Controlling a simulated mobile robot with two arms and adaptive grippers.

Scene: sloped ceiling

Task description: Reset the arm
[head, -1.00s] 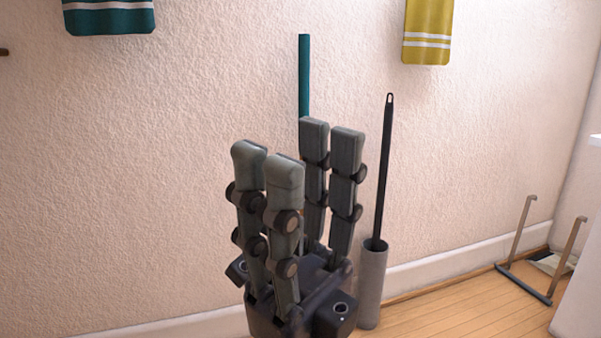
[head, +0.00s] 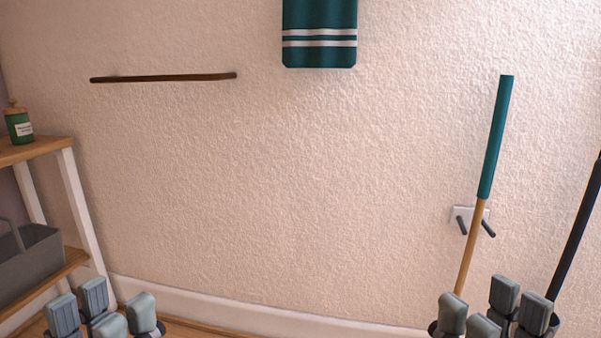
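My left gripper (head: 102,312) shows at the bottom left of the head view. Its fingertips point up and are spread apart, with nothing seen between them. My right gripper (head: 494,312) shows at the bottom right, also with fingertips up and spread. Only the fingertips of both grippers are in view; the palms and arms are below the picture. A teal-gripped wooden handle (head: 494,140) leans behind the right gripper's left fingertip, and its lower end is hidden.
A wooden shelf (head: 28,148) at the left holds a green bottle (head: 18,124) and a grey caddy (head: 30,260). A dark rail (head: 165,78), a teal towel (head: 320,35) and a two-peg hook (head: 462,214) are on the wall. A black handle (head: 580,225) stands at the right.

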